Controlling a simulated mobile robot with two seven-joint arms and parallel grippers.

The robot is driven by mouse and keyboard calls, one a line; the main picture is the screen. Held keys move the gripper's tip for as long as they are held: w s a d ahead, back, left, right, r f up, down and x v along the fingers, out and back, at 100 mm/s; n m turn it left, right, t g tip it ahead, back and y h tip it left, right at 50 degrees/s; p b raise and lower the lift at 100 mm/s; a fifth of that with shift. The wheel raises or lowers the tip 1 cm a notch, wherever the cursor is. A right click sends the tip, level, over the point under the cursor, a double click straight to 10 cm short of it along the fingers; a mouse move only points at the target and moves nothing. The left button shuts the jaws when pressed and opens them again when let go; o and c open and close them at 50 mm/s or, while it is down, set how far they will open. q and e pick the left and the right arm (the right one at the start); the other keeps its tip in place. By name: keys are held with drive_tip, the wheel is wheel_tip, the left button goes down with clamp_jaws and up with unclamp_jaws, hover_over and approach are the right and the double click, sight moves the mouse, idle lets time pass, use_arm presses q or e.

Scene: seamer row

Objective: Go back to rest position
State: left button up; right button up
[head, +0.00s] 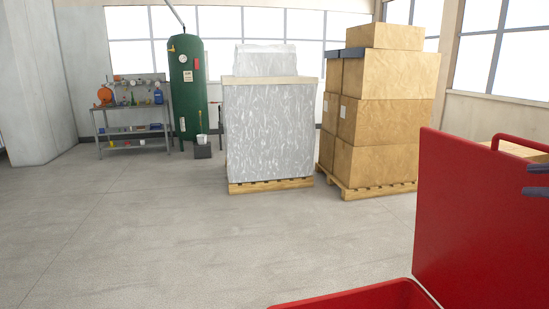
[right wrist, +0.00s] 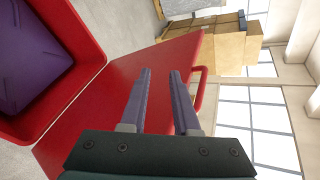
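My right gripper (head: 533,180) shows at the right edge of the head view, its two dark fingers in front of the red panel. In the right wrist view my right gripper (right wrist: 161,72) has its fingers apart, with nothing held between them. The red panel (right wrist: 110,110) with its handle is behind the fingers there. My left gripper is in neither view.
The red panel (head: 470,220) stands upright at right, beside a red bin (head: 360,296) at the bottom. In the right wrist view the red bin (right wrist: 86,30) holds something purple (right wrist: 35,50). Palletised boxes (head: 385,110), a wrapped pallet load (head: 268,130), a green tank (head: 187,90) and shelving (head: 130,133) stand farther back. Open floor lies at left.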

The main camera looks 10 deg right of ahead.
drive_tip(key=s+a+f+n+g+y, duration=0.1)
drive_tip(key=s+a+f+n+g, duration=0.4)
drive_tip(key=a+f+n, duration=0.45)
drive_tip(key=s+a+f+n+g+y, duration=0.1)
drive_tip(key=s+a+f+n+g, duration=0.1)
drive_tip(key=s+a+n, duration=0.65)
drive_tip(key=s+a+f+n+g, duration=0.2)
drive_tip(key=s+a+n, duration=0.5)
drive_tip(key=s, duration=0.3)
wheel_tip(320, 180, up, 31)
drive_tip(key=p, duration=3.1)
drive_tip(key=shift+s, duration=0.2)
